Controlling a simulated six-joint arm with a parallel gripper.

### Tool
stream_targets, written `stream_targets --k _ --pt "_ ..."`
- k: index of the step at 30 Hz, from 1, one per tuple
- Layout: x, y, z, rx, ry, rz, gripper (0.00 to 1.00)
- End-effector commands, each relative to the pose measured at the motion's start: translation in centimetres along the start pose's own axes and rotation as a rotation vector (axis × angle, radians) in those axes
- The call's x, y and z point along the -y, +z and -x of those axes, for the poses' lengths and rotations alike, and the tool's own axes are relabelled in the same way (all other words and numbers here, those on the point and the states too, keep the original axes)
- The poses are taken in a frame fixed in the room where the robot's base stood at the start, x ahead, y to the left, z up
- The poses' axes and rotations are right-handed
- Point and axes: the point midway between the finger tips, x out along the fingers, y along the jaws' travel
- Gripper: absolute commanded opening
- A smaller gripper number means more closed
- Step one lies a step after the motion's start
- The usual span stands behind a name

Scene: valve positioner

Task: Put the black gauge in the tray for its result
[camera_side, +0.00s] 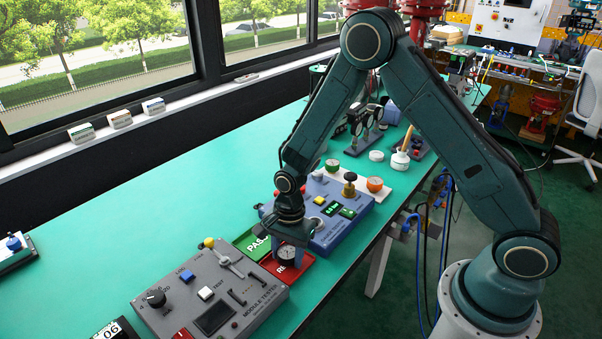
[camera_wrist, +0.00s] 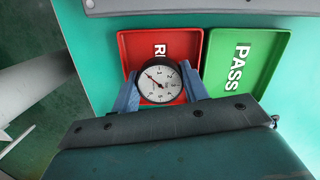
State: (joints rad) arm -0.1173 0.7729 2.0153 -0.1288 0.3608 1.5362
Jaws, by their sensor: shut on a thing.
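The black gauge (camera_wrist: 160,83), with a black rim and a white dial, is between the two blue fingers of my gripper (camera_wrist: 161,88), which is shut on it. In the side view the gauge (camera_side: 287,256) hangs below my gripper (camera_side: 290,243), dial facing outward. It is over the red tray (camera_wrist: 128,42), whose label is partly hidden by the gauge. I cannot tell whether the gauge touches the tray floor. The green tray (camera_wrist: 272,45), marked PASS, lies right beside the red one and is empty. In the side view the red tray (camera_side: 306,268) is partly covered by my gripper.
A grey module tester (camera_side: 225,290) with knobs and a lever stands just in front of the trays. A blue tester (camera_side: 352,222) with a green display stands just behind them. Other gauges (camera_side: 365,118) on a stand and small caps (camera_side: 376,156) are farther back.

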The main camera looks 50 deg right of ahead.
Motion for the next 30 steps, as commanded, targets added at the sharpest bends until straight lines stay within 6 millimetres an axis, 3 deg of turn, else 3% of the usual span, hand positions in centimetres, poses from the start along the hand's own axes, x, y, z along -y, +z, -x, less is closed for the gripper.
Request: stream_targets --k 1,2,3,19,30 --pt "0.0 0.0 -0.1 0.000 0.000 0.000 0.19" --pt "0.0 0.0 -0.1 0.000 0.000 0.000 0.50" --pt "0.0 0.0 -0.1 0.000 0.000 0.000 0.53" --pt "0.1 0.0 0.8 0.000 -0.002 0.000 0.53" --pt "0.1 0.0 5.1 -0.001 -0.005 0.000 0.53"
